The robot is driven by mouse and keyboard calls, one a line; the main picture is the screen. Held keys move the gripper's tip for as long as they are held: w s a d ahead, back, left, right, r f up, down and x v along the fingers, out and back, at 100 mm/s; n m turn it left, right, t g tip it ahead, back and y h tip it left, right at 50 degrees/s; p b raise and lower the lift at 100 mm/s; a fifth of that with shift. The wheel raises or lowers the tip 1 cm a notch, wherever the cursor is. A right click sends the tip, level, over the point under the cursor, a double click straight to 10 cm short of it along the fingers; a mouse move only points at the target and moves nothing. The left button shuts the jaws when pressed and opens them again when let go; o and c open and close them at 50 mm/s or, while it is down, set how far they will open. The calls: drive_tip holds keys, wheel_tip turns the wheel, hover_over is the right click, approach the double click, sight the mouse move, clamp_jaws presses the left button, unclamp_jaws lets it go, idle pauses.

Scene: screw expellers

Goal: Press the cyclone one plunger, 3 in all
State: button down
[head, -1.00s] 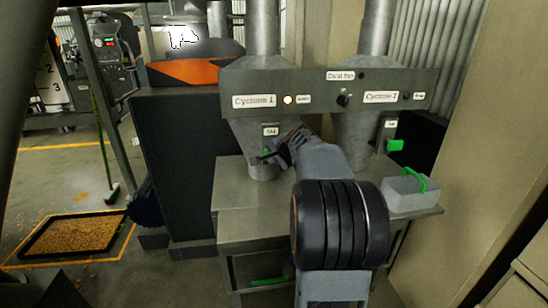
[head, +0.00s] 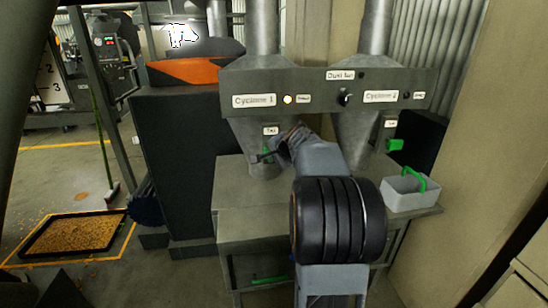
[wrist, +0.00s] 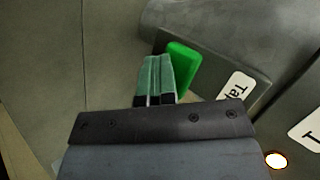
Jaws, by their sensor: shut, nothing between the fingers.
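The cyclone one plunger, a green block (wrist: 184,66), shows in the wrist view beside a white "Tap" label (wrist: 235,92). In the head view only a sliver of the green (head: 266,152) shows, under the "Cyclone 1" sign (head: 254,100). My gripper (wrist: 157,64) is shut and empty. Its fingertips overlap the green block's left side in the wrist view; I cannot tell whether they touch it. In the head view my gripper (head: 262,158) is in front of the left cone's lower part. A round lamp (head: 288,99) beside the sign looks bright.
Cyclone two's green block (head: 395,145) is on the right. A grey box with a green handle (head: 410,195) stands at the table's right end. The metal table (head: 235,195) is bare at left. A dark cabinet (head: 180,170) stands left of it.

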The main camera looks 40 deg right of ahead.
drive_tip(key=shift+s+a+b, duration=0.35)
drive_tip(key=shift+s+b, duration=0.05)
drive_tip(key=shift+s, duration=0.3)
drive_tip(key=shift+s+a+b, duration=0.3)
drive_tip(key=shift+s+b, duration=0.1)
drive_tip(key=shift+s, duration=0.25)
drive_tip(key=shift+s+a+b, duration=0.35)
drive_tip(key=shift+s, duration=0.4)
drive_tip(key=shift+s+a+b, duration=0.4)
drive_tip(key=shift+s, duration=0.35)
drive_tip(key=shift+s+a+b, duration=0.35)
drive_tip(key=shift+s, duration=0.4)
idle(0.6)
